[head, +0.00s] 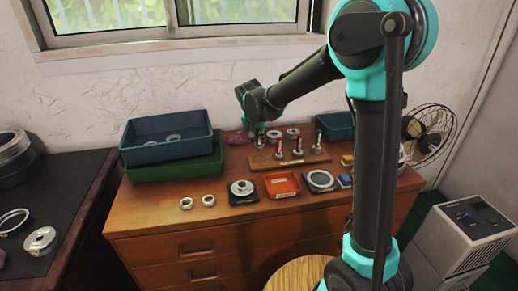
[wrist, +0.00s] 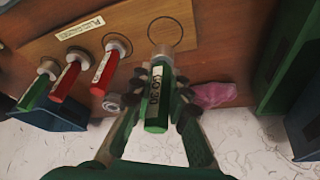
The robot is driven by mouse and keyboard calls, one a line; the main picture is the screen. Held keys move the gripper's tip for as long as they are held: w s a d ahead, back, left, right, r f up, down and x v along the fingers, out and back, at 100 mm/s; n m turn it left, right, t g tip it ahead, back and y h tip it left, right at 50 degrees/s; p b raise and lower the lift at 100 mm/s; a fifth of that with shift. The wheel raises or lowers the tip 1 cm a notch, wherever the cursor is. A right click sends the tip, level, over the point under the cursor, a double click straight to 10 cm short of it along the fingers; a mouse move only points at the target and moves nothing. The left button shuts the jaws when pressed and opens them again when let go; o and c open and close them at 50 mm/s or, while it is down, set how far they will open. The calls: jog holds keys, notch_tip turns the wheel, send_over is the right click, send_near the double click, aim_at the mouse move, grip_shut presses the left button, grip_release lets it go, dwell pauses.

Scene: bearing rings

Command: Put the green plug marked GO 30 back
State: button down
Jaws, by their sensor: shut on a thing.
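The green plug marked GO 30 (wrist: 157,105) is between the fingers of my gripper (wrist: 158,112), which is shut on it. Its pale metal end points at the wooden board (wrist: 205,15), close beside a drawn circle (wrist: 172,32). I cannot tell whether the end touches the board. Two red plugs (wrist: 105,72) (wrist: 68,80) and another green plug (wrist: 42,86) stand in a row along the board. In the head view my gripper (head: 259,138) is over the left end of the board (head: 300,160); the held plug is small there and partly hidden.
A metal ring (wrist: 112,101) and a pink cloth (wrist: 213,95) lie close to the gripper. A blue bin (head: 165,146) sits in a green bin (head: 178,172) on the left. A red tray (head: 281,185) and a black-based ring gauge (head: 243,190) are in front of the board.

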aim_at(258, 145)
jog(key=shift+f, duration=1.95)
jog(key=c, duration=1.5)
grip_release()
jog(key=shift+f, duration=0.15)
jog(key=shift+o, duration=0.2)
jog(key=v, duration=1.2)
jog(key=s+d+f, duration=0.3)
jog(key=s+d, duration=0.2)
jog(key=d, duration=0.2)
jog(key=s+d+f+n, duration=0.1)
jog(key=s+d+f, duration=0.3)
jog(key=d, duration=0.4)
jog(key=s+d+f+n, duration=0.1)
jog(key=s+d+f, duration=0.2)
jog(key=s+d, duration=0.3)
jog(key=shift+s+d+f+y, duration=0.15)
jog(key=shift+d+f+y, duration=0.05)
jog(key=shift+d, duration=0.45)
jog(key=shift+s+d+f+y, duration=0.15)
jog(key=shift+d+f+y, duration=0.05)
jog(key=shift+d, duration=0.4)
jog(key=s+d+f, duration=0.3)
jog(key=s+f, duration=0.1)
jog(key=s, duration=0.3)
jog(key=shift+s+d+f+n, duration=0.2)
jog(key=shift+d+f+n, duration=0.05)
jog(key=shift+n, duration=0.15)
